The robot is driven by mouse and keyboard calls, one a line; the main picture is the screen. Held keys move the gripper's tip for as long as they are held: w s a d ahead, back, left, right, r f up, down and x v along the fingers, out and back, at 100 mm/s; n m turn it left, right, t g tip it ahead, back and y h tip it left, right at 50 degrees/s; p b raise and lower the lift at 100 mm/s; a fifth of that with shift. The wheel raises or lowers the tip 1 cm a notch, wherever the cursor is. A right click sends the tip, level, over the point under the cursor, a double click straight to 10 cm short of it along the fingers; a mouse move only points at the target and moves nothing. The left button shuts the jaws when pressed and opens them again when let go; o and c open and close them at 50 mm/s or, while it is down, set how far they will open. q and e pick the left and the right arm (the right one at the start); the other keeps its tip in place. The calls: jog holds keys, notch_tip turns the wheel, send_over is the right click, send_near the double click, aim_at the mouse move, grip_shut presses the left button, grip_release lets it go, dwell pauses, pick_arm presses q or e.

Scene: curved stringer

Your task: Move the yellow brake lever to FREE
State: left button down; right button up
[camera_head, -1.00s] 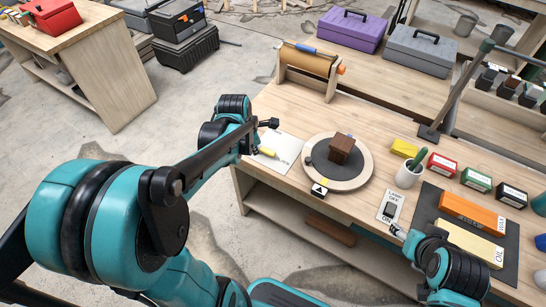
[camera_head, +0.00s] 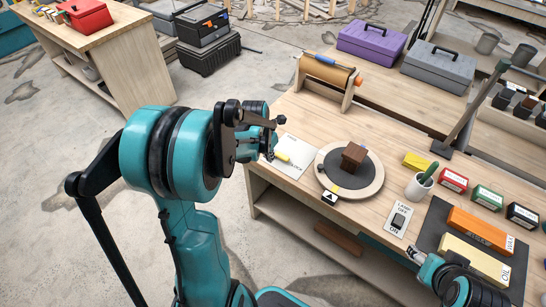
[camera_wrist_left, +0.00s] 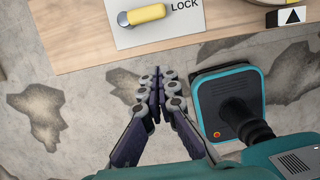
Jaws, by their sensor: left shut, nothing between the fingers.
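The yellow brake lever (camera_head: 282,157) lies on a white plate (camera_head: 297,171) at the left end of the workbench. In the left wrist view the lever (camera_wrist_left: 147,14) points right from its grey pivot toward the word LOCK on the plate (camera_wrist_left: 150,36). No FREE label shows in that view. My left gripper (camera_head: 270,146) is beside the lever in the head view. In the left wrist view its fingertips (camera_wrist_left: 160,88) are together, empty, and out past the bench edge, apart from the lever. My right gripper (camera_head: 415,252) is at the bench's front edge; its finger opening is too small to tell.
A round turntable (camera_head: 370,190) with a brown block (camera_head: 353,155) sits right of the plate. A paper roll stand (camera_head: 327,75) is behind. Bare floor lies left of the bench.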

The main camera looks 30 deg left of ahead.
aim_at(280, 157)
pick_arm(q)
jog(key=b+x, duration=0.3)
jog(key=x, duration=0.6)
jog(key=shift+w, duration=0.15)
jog(key=w, duration=0.2)
jog(key=shift+w+r+b, duration=0.2)
jog(key=shift+w+b, duration=0.05)
jog(key=shift+b, duration=0.1)
jog(key=shift+w+d+r, duration=0.1)
jog(key=shift+w, duration=0.45)
